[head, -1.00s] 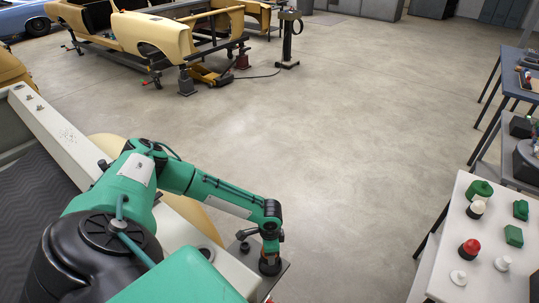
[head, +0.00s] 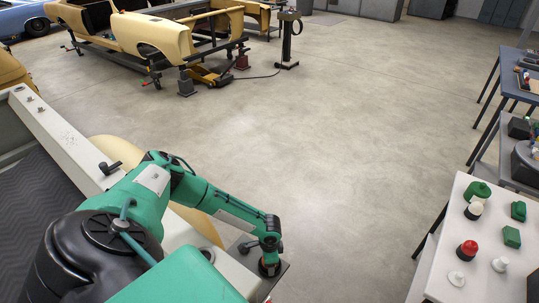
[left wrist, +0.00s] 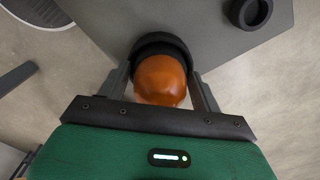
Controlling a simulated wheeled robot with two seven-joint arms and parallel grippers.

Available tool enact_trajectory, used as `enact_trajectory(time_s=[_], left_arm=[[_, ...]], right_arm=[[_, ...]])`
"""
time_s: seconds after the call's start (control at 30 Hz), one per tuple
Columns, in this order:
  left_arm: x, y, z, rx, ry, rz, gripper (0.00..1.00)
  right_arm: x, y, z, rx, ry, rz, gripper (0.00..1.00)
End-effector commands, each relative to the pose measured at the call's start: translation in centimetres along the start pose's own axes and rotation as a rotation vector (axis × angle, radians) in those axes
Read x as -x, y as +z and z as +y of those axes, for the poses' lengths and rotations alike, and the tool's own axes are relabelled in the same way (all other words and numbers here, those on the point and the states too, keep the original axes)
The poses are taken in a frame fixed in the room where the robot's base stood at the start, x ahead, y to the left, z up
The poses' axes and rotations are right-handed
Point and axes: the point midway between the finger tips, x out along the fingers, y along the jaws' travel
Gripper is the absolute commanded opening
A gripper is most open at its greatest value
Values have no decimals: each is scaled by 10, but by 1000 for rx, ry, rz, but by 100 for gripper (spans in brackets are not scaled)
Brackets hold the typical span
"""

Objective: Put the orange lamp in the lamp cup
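The orange lamp (left wrist: 160,80) sits between the two fingers of my left gripper (left wrist: 160,85) in the left wrist view, and the fingers meet its sides. A black round cup (left wrist: 158,42) shows as a ring just behind the lamp; its near side is hidden, so I cannot tell how deep the lamp sits in it. In the head view my left gripper (head: 269,264) points down over a grey plate (head: 264,293) beside the pale shell. My right gripper is not in view.
A second black ring (left wrist: 250,11) stands on the plate, apart from the lamp. A white table (head: 455,230) at the right holds a red-topped piece (head: 467,248), green pieces and white pieces. Yellow car shells (head: 160,33) stand at the back. The floor between is clear.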

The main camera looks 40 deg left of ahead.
Motion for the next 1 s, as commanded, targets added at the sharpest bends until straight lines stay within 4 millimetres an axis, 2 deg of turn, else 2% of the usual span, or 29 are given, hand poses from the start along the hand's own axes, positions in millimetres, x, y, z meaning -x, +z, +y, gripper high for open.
enact_trajectory(time_s=[0.03,0.07,0.33,0.53,0.67,1.0], left_arm=[[0,0,0,0,0,0,76],[0,0,0,0,0,0,80],[1,0,0,0,0,0,80],[12,-1,0,0,0,2,80],[30,0,-1,-1,-1,3,80],[92,-1,0,0,0,4,80]], right_arm=[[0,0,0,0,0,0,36],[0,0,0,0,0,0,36],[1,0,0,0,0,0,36],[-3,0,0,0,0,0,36],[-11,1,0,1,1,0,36],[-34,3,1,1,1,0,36]])
